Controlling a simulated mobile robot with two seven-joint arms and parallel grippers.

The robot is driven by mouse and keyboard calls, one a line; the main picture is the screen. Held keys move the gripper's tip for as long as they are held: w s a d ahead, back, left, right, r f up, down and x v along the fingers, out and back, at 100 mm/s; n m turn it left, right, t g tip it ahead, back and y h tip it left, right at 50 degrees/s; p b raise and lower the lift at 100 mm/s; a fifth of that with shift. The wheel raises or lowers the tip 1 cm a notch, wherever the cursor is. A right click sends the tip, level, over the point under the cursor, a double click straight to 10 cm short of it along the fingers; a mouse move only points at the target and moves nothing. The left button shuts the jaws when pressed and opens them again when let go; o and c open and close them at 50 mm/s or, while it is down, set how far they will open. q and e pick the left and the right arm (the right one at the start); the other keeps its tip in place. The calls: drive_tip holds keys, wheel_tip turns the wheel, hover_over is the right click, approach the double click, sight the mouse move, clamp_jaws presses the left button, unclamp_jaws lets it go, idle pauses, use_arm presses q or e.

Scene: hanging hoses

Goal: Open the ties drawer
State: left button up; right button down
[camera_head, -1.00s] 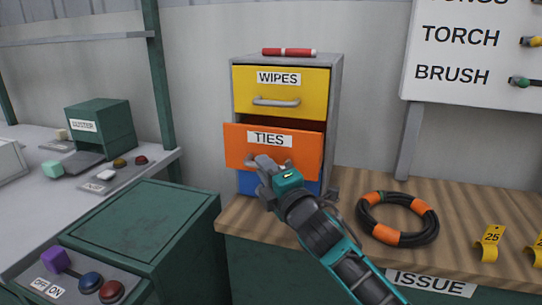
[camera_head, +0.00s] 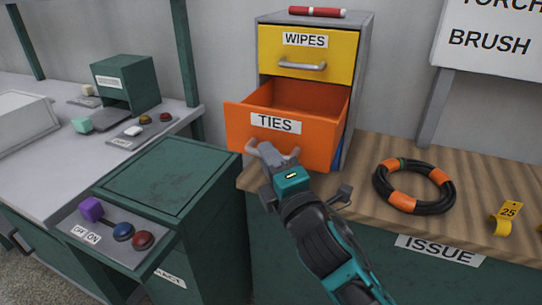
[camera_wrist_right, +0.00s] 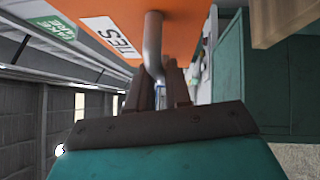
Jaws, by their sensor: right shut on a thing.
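The orange ties drawer (camera_head: 247,128) is pulled well out of the grey cabinet (camera_head: 362,60), and its empty-looking inside shows from above. My right gripper (camera_head: 268,152) is at the lower front of the drawer, shut on its grey handle. In the right wrist view the fingers (camera_wrist_right: 167,85) close around the metal handle (camera_wrist_right: 153,45), beside the TIES label (camera_wrist_right: 108,33). The handle is partly hidden by the gripper in the head view. My left gripper is not in view.
The yellow wipes drawer (camera_head: 340,57) above is shut, with a red marker (camera_head: 317,12) on the cabinet top. A coiled black hose with orange bands (camera_head: 400,202) lies on the wooden bench to the right. A green box (camera_head: 165,180) stands at left, with a control panel (camera_head: 115,235) in front.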

drive_tip(key=c, duration=1.1)
unclamp_jaws()
drive_tip(key=shift+s, duration=0.1)
drive_tip(key=shift+v, duration=6.4)
drive_tip(key=s+d+f+m+g+h, duration=0.2)
drive_tip(key=s+d+f+m, duration=0.1)
drive_tip(key=d+f+m, duration=0.2)
drive_tip(key=s+d+f+m+g+h, duration=0.2)
drive_tip(key=d+f+m, duration=0.3)
drive_tip(key=f+m, duration=0.5)
drive_tip(key=s+d+f+m+g+h+p, duration=0.1)
drive_tip(key=s+d+f+m+g+h, duration=0.1)
drive_tip(key=s+d+f+m, duration=0.2)
drive_tip(key=shift+d+f+m+h, duration=0.15)
drive_tip(key=shift+d+f+m, duration=0.3)
drive_tip(key=shift+f, duration=1)
drive_tip(key=shift+d+f+m+h, duration=0.15)
drive_tip(key=shift+f+m, duration=0.55)
drive_tip(key=shift+f, duration=0.8)
drive_tip(key=shift+d+f+m+h, duration=0.1)
drive_tip(key=shift+d+f+m, duration=0.35)
drive_tip(key=shift+f, duration=1)
